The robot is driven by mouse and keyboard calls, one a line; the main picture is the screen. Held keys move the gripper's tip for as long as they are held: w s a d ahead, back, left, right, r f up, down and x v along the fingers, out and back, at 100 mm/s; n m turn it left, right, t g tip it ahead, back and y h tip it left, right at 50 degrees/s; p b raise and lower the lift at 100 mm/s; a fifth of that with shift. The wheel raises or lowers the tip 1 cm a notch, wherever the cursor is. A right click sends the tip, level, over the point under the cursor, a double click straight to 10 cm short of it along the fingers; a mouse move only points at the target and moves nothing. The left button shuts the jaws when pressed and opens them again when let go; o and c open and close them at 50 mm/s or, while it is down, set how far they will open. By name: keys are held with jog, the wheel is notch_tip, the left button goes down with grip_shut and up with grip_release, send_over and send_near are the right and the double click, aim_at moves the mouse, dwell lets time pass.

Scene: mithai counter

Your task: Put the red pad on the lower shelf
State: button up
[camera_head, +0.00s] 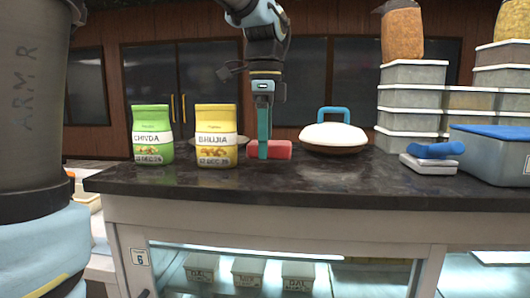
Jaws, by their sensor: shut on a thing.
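The red pad (278,150) is a small red block at the counter top, in the middle of the head view. My gripper (263,146) points straight down and is shut on the pad, with a teal finger across its front. I cannot tell whether the pad touches the counter or is just above it. The lower shelf (330,280) is the lit space under the counter top, behind a pale frame.
A green packet (152,134) and a yellow packet (216,136) stand left of my gripper. A white lid with a blue handle (333,137) lies to the right. Stacked containers (412,98), a blue-handled tool (430,163) and a blue-lidded box (495,155) fill the right side. The dark counter (300,185) is clear in front.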

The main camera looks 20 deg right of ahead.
jog(key=shift+f, duration=1.3)
jog(key=shift+f, duration=0.2)
jog(key=o, duration=1.4)
jog(key=shift+r, duration=0.15)
